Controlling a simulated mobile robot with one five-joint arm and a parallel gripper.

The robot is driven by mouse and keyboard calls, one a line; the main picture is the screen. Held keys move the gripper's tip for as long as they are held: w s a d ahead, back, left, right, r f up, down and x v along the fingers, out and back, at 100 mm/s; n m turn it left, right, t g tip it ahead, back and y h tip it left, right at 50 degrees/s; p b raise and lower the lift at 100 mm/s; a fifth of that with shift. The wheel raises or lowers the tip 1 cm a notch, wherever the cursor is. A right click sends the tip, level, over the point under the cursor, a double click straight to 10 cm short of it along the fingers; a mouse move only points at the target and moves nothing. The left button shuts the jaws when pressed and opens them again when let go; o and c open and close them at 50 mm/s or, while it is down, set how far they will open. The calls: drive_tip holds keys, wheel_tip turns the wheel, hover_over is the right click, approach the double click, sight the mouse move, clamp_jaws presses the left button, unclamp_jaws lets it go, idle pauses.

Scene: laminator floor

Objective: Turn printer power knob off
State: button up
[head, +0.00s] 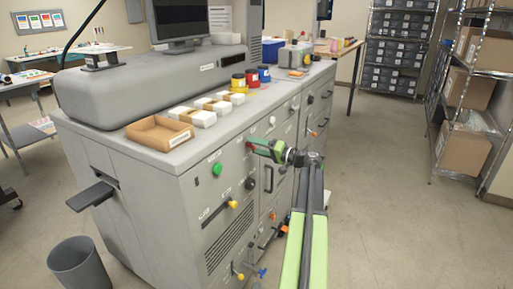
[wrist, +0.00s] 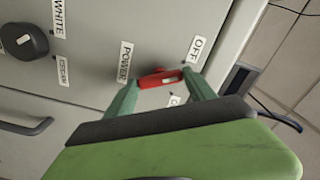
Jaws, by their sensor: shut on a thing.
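The red power knob (wrist: 150,81) is on the grey machine front in the wrist view, beside a POWER label (wrist: 125,61). An OFF label (wrist: 195,49) is to its upper right, and another label (wrist: 175,100) below is partly hidden. The knob lies nearly crosswise in this view, with a small white mark on it. My gripper (wrist: 161,78) is shut on the knob, one green finger at each end. In the head view my gripper (head: 259,148) is at the upper machine front, where the knob shows only as a bit of red.
A black knob (wrist: 24,41) labelled WHITE is at the wrist view's upper left, above a dark handle (wrist: 27,125). In the head view a green button (head: 217,169) and yellow knob (head: 233,204) are nearby. Clear floor (head: 390,200) lies right of my arm.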

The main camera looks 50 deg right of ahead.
drive_tip(key=shift+n, duration=1.5)
drive_tip(key=o, duration=1.4)
drive_tip(key=v, duration=1.7)
drive_tip(key=shift+s, duration=0.25)
drive_tip(key=shift+f, duration=0.1)
